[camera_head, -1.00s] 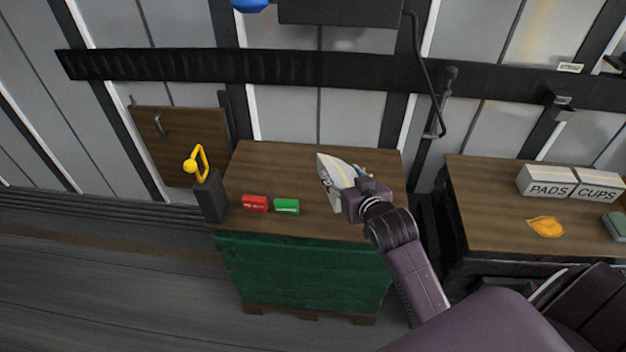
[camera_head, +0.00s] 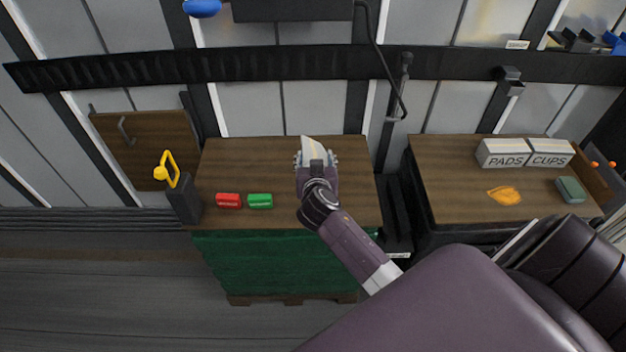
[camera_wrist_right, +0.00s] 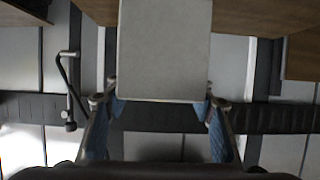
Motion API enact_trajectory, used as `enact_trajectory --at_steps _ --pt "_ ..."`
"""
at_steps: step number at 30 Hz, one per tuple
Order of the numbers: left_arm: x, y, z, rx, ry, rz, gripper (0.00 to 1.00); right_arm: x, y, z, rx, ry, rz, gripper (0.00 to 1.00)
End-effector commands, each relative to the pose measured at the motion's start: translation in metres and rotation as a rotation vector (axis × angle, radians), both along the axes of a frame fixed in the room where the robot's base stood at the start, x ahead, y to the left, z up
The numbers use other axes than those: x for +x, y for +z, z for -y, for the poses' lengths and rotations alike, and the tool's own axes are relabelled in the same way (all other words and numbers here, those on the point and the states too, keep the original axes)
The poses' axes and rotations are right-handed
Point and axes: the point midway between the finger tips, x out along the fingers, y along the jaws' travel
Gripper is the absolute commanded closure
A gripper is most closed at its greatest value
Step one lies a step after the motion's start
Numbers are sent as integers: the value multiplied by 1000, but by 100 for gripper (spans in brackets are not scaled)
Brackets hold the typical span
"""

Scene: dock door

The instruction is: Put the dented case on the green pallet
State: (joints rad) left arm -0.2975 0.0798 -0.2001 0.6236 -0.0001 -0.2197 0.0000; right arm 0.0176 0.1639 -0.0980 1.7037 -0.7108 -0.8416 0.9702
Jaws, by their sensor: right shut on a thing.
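My right gripper (camera_head: 316,164) is shut on a pale grey case (camera_head: 312,147), over the back right part of a wooden top. In the right wrist view the case (camera_wrist_right: 164,50) shows as a plain flat-sided box between the two blue-padded fingers (camera_wrist_right: 161,112). No dent shows on the visible faces, and the gripper hides part of it. I cannot tell whether it touches the top. The green-sided stack (camera_head: 275,265) under the wooden top (camera_head: 245,165) stands on pallet feet. My left gripper is not in view.
A red block (camera_head: 228,201) and a green block (camera_head: 260,201) lie near the top's front edge. A right-hand table (camera_head: 450,190) holds PADS and CUPS boxes (camera_head: 525,154) and an orange cloth (camera_head: 504,195).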

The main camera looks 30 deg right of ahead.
Motion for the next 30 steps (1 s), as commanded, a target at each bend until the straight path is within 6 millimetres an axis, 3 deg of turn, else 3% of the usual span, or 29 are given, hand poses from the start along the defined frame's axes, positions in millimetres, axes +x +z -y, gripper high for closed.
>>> enact_trajectory --at_steps 6,13,18,28,29,30 --pt "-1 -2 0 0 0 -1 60 1 -42 0 -4 4 3 100" --pt "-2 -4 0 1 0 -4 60 2 -59 0 -2 3 6 100" --pt "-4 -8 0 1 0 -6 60 2 -83 0 -3 4 4 100" --pt "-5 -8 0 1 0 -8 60 1 -94 0 -1 2 5 100" --pt "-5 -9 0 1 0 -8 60 0 -98 -1 2 1 0 49" --pt "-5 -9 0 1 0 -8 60 -1 -98 -1 2 1 -1 44"
